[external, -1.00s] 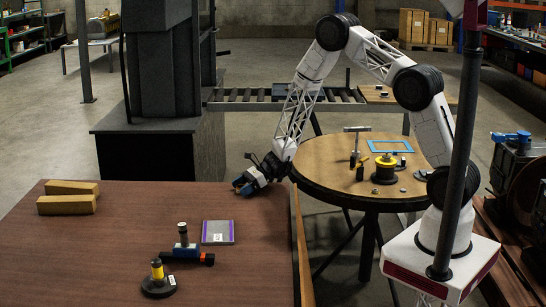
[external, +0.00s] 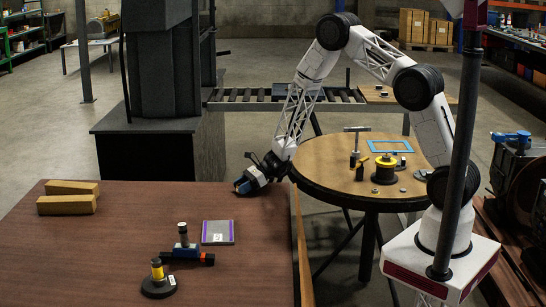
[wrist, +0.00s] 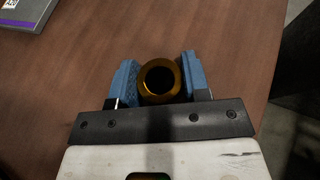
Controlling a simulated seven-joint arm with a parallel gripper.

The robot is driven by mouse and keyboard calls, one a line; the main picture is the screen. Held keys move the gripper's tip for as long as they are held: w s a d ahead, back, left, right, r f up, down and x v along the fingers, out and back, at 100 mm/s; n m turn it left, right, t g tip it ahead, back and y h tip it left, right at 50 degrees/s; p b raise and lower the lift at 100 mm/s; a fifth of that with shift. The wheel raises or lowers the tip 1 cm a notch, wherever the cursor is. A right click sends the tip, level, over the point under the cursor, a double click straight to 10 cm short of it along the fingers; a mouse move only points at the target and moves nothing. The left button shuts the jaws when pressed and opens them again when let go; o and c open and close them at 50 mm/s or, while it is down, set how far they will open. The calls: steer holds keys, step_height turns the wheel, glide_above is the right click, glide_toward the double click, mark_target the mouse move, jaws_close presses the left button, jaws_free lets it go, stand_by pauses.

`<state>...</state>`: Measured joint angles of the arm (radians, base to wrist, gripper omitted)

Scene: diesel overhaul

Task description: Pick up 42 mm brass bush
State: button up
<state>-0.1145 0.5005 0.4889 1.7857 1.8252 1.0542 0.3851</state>
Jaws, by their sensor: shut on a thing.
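The brass bush (wrist: 145,89) is a short golden ring with a dark bore, seen end-on in the wrist view. It sits between the two blue fingers of my gripper (wrist: 158,80), which are shut on its sides. In the external view my gripper (external: 243,187) is low at the far right corner of the brown table (external: 110,240). The bush is hidden there by the gripper. I cannot tell whether the bush touches the table.
A grey and purple book-like item (external: 218,232), a blue-red tool with a dark cylinder (external: 183,243) and a black base with a yellow post (external: 158,282) lie on the table. Two tan blocks (external: 67,204) are at left. A round table (external: 325,165) stands behind.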

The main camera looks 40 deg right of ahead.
steer(key=shift+r, duration=4.85)
